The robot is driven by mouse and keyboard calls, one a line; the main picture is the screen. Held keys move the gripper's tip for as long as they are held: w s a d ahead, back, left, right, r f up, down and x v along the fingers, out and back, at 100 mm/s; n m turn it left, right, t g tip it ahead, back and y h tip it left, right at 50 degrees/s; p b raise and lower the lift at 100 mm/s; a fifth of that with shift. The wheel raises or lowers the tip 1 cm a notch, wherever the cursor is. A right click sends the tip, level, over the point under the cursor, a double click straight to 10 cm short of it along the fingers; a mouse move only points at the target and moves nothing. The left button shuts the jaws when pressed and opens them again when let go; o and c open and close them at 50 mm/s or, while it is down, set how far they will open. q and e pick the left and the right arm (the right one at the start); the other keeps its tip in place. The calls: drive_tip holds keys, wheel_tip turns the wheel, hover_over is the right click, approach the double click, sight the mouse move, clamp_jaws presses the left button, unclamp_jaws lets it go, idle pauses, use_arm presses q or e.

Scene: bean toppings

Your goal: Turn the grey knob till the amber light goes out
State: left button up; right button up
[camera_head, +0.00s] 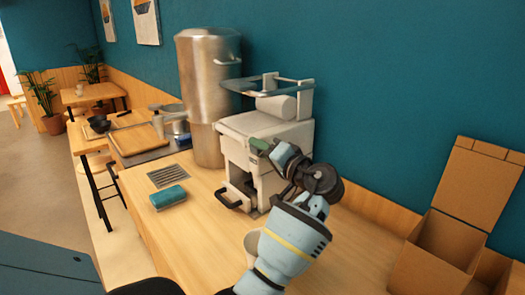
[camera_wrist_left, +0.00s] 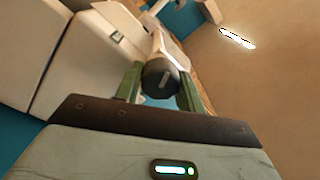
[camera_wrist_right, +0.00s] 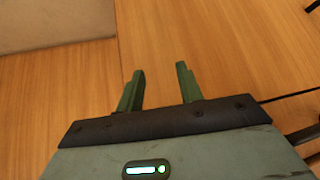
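The knob (camera_wrist_left: 160,78), dark grey and round with a pale mark on its face, sits on the pale machine (camera_head: 238,135) in the left wrist view. My left gripper (camera_wrist_left: 159,85) is open, with one green finger on each side of the knob; I cannot tell if either touches it. My right gripper (camera_wrist_right: 160,85) is open and empty above a wooden surface. No amber light can be made out in any view.
A tall steel container (camera_head: 205,85) stands left of the machine. A blue sponge-like block (camera_head: 168,197) and a metal drain grate (camera_head: 167,176) are on the counter (camera_head: 195,235). An open cardboard box (camera_head: 445,245) stands at the right. A black handle (camera_head: 228,199) juts from the machine's low front.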

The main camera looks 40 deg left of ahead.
use_arm(q)
drive_tip(key=o, duration=0.4)
drive_tip(key=shift+s+d+f+b, duration=0.1)
drive_tip(key=shift+d+b, duration=0.1)
drive_tip(key=shift+d, duration=1.1)
drive_tip(key=shift+s+d+r+b, duration=0.1)
drive_tip(key=shift+d+b, duration=0.1)
drive_tip(key=shift+d, duration=1.1)
drive_tip(key=shift+s+d+f+b, duration=0.1)
drive_tip(key=shift+d+b, duration=0.1)
drive_tip(key=shift+d, duration=1.1)
